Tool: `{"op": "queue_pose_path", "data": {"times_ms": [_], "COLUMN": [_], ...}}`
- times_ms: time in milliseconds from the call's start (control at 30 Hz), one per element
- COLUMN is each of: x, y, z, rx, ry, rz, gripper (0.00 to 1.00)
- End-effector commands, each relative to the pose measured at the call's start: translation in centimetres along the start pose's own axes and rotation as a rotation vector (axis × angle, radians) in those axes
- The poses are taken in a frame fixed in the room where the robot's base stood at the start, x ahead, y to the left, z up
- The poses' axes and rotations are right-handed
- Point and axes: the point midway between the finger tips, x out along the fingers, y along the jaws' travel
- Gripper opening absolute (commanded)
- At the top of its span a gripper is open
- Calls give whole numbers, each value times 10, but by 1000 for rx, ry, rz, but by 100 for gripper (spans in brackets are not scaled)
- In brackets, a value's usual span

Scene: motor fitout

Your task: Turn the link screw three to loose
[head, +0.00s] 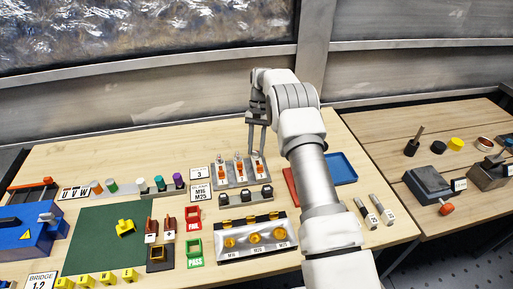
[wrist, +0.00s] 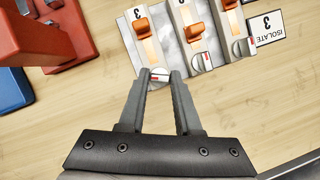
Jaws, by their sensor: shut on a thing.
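The panel with three link units (head: 238,171) stands at the back middle of the table. In the wrist view, link three (wrist: 145,35) is at the left, marked 3 with an orange lever. Its round pale screw (wrist: 159,71) sits at the near end, with a small red mark. My gripper (wrist: 160,78) is shut on that screw, one fingertip on each side, partly hiding it. It also shows in the head view, where my gripper (head: 258,152) points down over the panel's right unit. The screws of the middle link (wrist: 200,63) and the far link (wrist: 241,47) show red marks too.
An ISOLATE 3 card (wrist: 266,28) lies beside the panel. A row of dark clamps (head: 239,197) stands in front of it. Bare wood shows behind the panel.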

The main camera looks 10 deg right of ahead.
Motion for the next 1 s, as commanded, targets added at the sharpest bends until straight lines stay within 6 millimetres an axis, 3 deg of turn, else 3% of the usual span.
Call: {"op": "queue_pose_path", "data": {"times_ms": [500, 1000], "x": [-1, -1], "y": [-2, -3], "z": [0, 0], "rx": [-334, -408], "ry": [3, 4], "rz": [138, 169], "gripper": [0, 0]}}
